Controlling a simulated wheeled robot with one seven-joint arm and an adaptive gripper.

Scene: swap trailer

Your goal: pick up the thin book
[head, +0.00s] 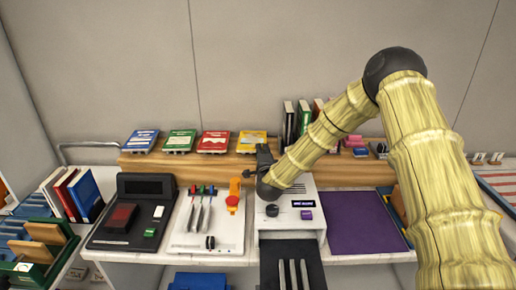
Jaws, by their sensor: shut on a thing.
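My gripper (263,155) is the small dark shape at the end of my arm, in front of the wooden shelf and at the back of the white machine. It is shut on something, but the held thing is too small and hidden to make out. Upright thin books (289,122) stand on the shelf just right of my gripper, partly behind my forearm. More books (84,194) lean in a row at the far left, the nearest one blue. I cannot tell which of these is the thin book.
Blue (142,140), green (180,140), red (214,141) and yellow (252,140) boxes lie along the wooden shelf (200,167). Below are a black card machine (130,210), a white panel with levers (215,235) and a white machine (290,220). A purple mat (350,222) lies clear at right.

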